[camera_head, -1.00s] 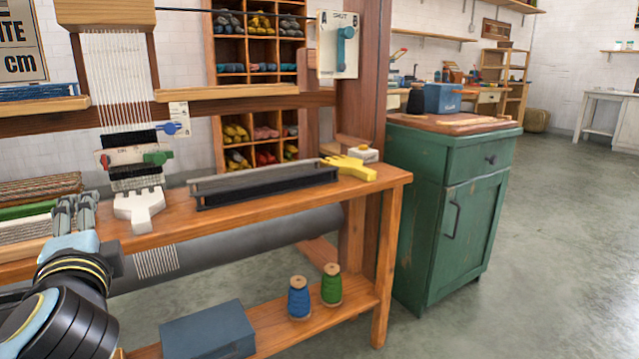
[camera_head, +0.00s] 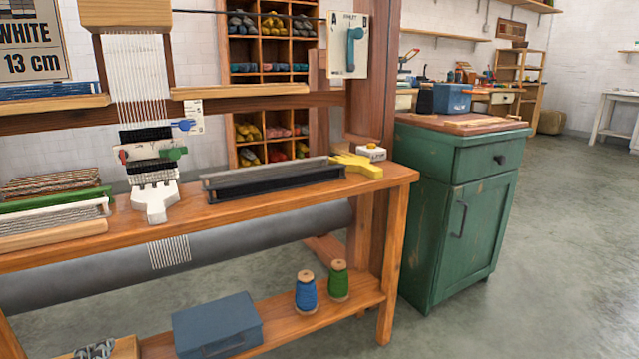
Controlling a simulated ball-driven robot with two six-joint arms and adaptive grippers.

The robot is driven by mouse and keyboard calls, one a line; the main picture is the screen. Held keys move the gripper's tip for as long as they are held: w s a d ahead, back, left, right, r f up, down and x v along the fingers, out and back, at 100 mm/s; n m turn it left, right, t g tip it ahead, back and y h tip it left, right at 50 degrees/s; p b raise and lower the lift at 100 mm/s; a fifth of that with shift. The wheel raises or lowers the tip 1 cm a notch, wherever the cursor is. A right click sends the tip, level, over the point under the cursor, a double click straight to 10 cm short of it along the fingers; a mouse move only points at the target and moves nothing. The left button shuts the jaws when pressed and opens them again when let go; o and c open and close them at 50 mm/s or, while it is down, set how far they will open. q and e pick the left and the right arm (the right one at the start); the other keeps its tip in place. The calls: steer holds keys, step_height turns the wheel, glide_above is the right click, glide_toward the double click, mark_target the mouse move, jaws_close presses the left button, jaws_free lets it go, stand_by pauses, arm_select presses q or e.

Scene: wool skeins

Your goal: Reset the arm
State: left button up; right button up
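At the bottom-left edge, small grey shapes that look like the fingertips of my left gripper (camera_head: 95,349) show in front of a wooden piece on the lower shelf. The rest of that gripper and its arm are cut off, so its opening does not show. Nothing is seen held at the tips. My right gripper and arm are not in view.
A wooden loom bench (camera_head: 300,194) carries a white comb-like tool (camera_head: 155,201), a dark tray (camera_head: 270,181) and a yellow hand-shaped piece (camera_head: 357,166). Below are a blue-grey box (camera_head: 217,323), a blue spool (camera_head: 306,293) and a green spool (camera_head: 339,281).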

arm_select(q)
steer(key=s+f+n+g+h, duration=0.4)
steer(key=s+f+n+g, duration=0.4)
steer(key=s+f, duration=1.7)
steer(key=s+d+r+n+g+p, duration=0.1)
steer(key=s+p, duration=0.6)
steer(key=s, duration=0.2)
steer(key=s+d+r+n+g+h+p, duration=0.1)
steer(key=s+n+p, duration=0.1)
steer(key=s+p, duration=0.4)
steer(key=s, duration=0.3)
steer(key=shift+g+p, duration=0.3)
steer(key=shift+p, duration=0.1)
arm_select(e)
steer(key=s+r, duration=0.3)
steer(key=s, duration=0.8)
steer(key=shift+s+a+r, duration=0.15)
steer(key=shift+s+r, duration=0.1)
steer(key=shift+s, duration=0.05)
arm_select(q)
steer(key=shift+r+h, duration=0.15)
steer(key=shift+h, duration=0.15)
